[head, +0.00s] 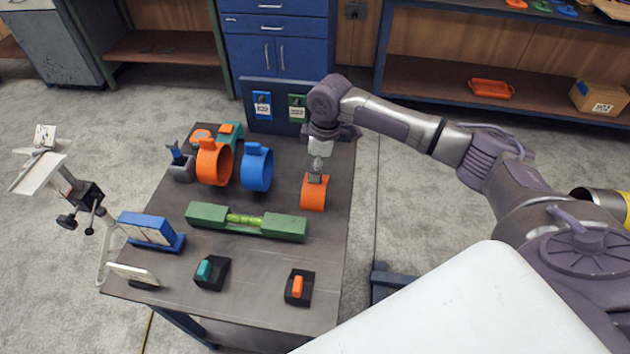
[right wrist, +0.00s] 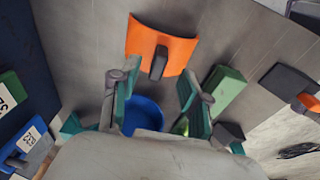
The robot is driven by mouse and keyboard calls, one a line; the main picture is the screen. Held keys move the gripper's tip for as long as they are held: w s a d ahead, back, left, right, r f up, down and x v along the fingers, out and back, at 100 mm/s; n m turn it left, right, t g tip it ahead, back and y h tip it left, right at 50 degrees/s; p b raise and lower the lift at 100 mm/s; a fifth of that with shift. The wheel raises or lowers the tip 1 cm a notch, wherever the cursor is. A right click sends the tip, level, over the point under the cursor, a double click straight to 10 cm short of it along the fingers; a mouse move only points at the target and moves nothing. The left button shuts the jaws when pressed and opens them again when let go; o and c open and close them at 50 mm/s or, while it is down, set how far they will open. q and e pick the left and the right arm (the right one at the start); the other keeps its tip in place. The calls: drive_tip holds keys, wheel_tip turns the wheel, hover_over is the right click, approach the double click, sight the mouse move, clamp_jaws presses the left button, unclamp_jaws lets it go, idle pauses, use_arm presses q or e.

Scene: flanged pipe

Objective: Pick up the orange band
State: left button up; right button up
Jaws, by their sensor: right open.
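A curved orange band (head: 314,194) rests on the right part of the dark table. In the right wrist view the orange band (right wrist: 178,46) shows as a bent plate with a dark grey lug on it. My right gripper (head: 318,174) points down just above the band at its back edge. In the wrist view the fingers of my right gripper (right wrist: 158,84) are apart with nothing held between them; I cannot tell whether they touch the lug. My left gripper is out of view.
An orange ring (head: 208,174) and a blue ring (head: 257,180) stand left of the band. A green block with a yellow-green middle (head: 243,219) lies in front of them. Dark holders with a teal piece (head: 205,271) and an orange piece (head: 297,286) sit near the front.

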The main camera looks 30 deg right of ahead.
drive_tip(key=shift+w+a+f, duration=0.1)
drive_tip(key=shift+w+f, duration=0.1)
drive_tip(key=shift+f, duration=1.4)
drive_tip(key=shift+c, duration=0.2)
clamp_jaws()
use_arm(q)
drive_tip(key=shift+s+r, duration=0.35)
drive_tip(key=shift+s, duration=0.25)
use_arm(e)
drive_tip(key=shift+r, duration=0.1)
